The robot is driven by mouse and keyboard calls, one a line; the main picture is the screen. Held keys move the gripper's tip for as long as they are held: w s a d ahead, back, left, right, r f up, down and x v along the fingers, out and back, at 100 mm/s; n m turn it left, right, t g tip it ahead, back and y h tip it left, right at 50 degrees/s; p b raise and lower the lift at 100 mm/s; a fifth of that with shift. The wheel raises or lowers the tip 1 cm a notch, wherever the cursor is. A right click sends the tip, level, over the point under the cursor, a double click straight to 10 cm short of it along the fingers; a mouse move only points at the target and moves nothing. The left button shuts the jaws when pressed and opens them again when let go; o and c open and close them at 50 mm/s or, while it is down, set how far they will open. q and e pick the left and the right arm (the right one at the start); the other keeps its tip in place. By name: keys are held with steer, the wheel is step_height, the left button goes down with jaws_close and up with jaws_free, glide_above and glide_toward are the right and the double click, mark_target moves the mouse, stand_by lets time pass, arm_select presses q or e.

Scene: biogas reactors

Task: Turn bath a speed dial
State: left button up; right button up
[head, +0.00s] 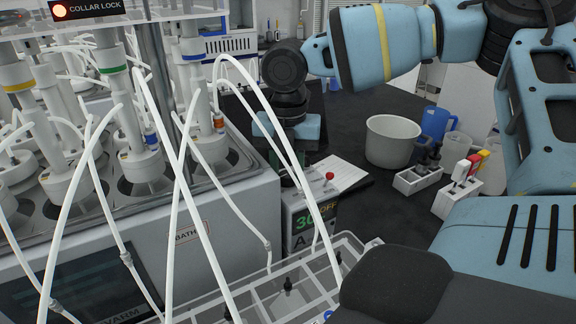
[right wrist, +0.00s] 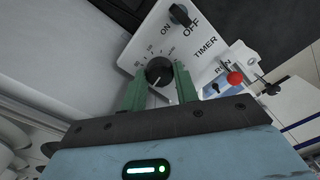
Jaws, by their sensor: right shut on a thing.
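The bath A speed dial (right wrist: 159,73) is a black round knob with a white pointer line, on the white face of a control box. In the right wrist view, the two green fingers of my right gripper (right wrist: 160,82) stand on either side of the dial and are shut on it. In the head view, the control box (head: 301,222) stands beside the bath housing, with my right wrist above it. The dial and fingertips are hidden there. My left gripper is not in view.
An ON/OFF switch (right wrist: 180,15) and a red-knobbed lever (right wrist: 235,78) sit near the dial. White hoses (head: 178,190) arch in front of the box. A grey divided tray (head: 262,292) lies before it. A white tub (head: 391,141) and small racks stand on the black bench.

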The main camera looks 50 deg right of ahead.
steer(key=m, duration=0.4)
steer(key=shift+m+p, duration=0.3)
steer(key=shift+p, duration=0.1)
steer(key=m, duration=0.3)
steer(key=shift+m, duration=0.4)
steer(key=m, duration=0.4)
steer(key=shift+m, duration=2.1)
steer(key=o, duration=1)
steer(key=shift+r, duration=0.1)
